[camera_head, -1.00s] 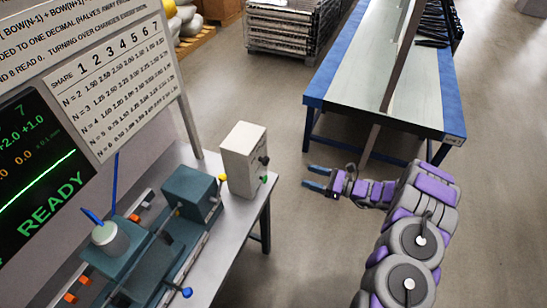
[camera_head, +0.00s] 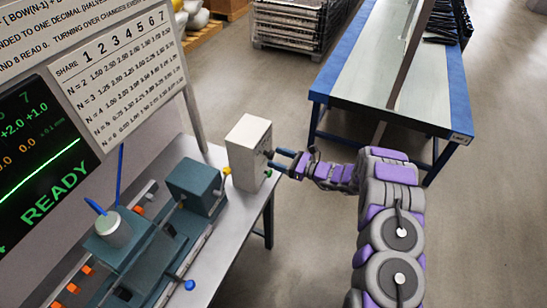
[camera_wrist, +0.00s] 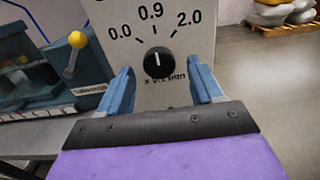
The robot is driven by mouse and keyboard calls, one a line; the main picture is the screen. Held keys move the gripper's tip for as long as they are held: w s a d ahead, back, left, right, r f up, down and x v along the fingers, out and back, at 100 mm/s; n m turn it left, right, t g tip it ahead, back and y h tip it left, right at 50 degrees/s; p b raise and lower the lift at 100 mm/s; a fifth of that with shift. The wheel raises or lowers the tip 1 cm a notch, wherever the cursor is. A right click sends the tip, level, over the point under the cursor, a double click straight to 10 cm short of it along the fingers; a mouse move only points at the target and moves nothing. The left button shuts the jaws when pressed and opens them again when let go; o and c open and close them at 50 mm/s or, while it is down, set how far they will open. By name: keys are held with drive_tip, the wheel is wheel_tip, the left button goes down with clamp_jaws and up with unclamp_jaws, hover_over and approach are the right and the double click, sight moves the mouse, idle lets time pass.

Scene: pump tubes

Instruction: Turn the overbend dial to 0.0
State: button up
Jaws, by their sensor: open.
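The overbend dial (camera_wrist: 158,62) is a round black knob with a white pointer line, on the face of a white box (camera_head: 248,140). In the wrist view the face reads 0.0 at left, 0.9 at top and 2.0 at right. The pointer line stands about upright, toward 0.9. My gripper (camera_wrist: 157,88) is open, its two blue fingers apart below and to either side of the dial in that view. In the head view my gripper (camera_head: 279,161) is close to the box's right face, and the fingers partly hide the dial there.
A teal machine (camera_head: 195,187) with a yellow-knobbed lever (camera_wrist: 77,40) stands left of the box on the grey table (camera_head: 232,215). A screen (camera_head: 40,165) reads READY. A blue-edged bench (camera_head: 400,75) stands behind my arm.

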drive_tip(key=shift+x, duration=0.9)
drive_tip(key=shift+c, duration=0.3)
drive_tip(key=c, duration=1)
drive_tip(key=shift+a, duration=0.1)
drive_tip(key=shift+w, duration=0.1)
drive_tip(key=n+b, duration=0.2)
drive_tip(key=n, duration=0.2)
drive_tip(key=shift+f+b, duration=0.1)
drive_tip(key=shift+b, duration=0.2)
drive_tip(key=n+b, duration=0.4)
drive_tip(key=shift+n, duration=0.4)
